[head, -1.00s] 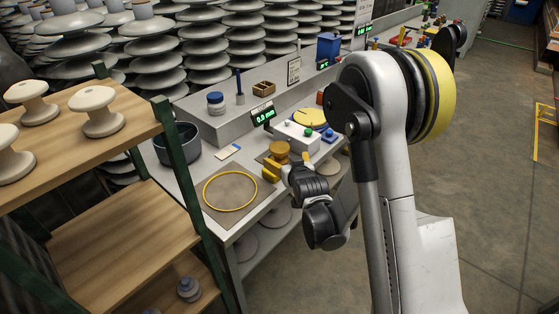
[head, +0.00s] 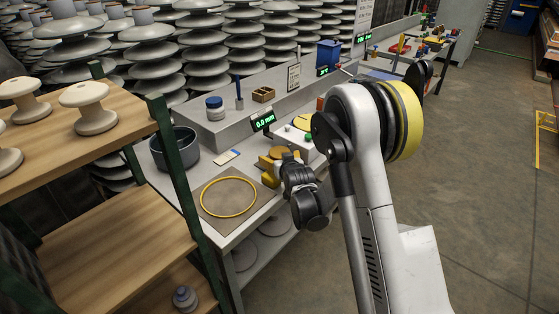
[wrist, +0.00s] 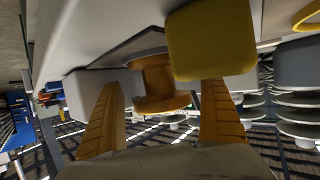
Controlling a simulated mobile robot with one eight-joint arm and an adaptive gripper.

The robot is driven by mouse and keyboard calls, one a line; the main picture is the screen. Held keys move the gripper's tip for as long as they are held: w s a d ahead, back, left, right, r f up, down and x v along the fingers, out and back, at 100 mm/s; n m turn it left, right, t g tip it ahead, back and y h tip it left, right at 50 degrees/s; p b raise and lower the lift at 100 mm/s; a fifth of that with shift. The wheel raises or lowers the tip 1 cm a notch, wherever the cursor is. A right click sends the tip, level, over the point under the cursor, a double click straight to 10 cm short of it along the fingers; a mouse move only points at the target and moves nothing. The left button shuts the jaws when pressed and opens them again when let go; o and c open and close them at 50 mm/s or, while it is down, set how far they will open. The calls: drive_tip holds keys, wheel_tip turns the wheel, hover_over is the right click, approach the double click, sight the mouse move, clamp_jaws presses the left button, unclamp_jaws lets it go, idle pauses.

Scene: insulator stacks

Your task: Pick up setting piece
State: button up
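A bronze-coloured spool-shaped piece, which I take for the setting piece (head: 281,152), stands on the grey workbench (head: 238,238) behind the mat with the yellow ring. It also shows in the wrist view (wrist: 155,84), with its flanged end between my two orange fingers. My gripper (wrist: 162,92) is open, one finger on each side of the piece with visible gaps. In the head view my gripper (head: 287,172) is low over the bench, just in front of the piece. A yellow block (wrist: 212,40) sits close by and overlaps the piece in the wrist view. Contact cannot be told.
A green-lit display (head: 263,120) and a white button box (head: 297,140) stand just behind. A dark pot (head: 174,147) is left on the bench. The floor to the right is clear.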

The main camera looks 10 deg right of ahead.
drive_tip(key=c, duration=1.6)
clamp_jaws()
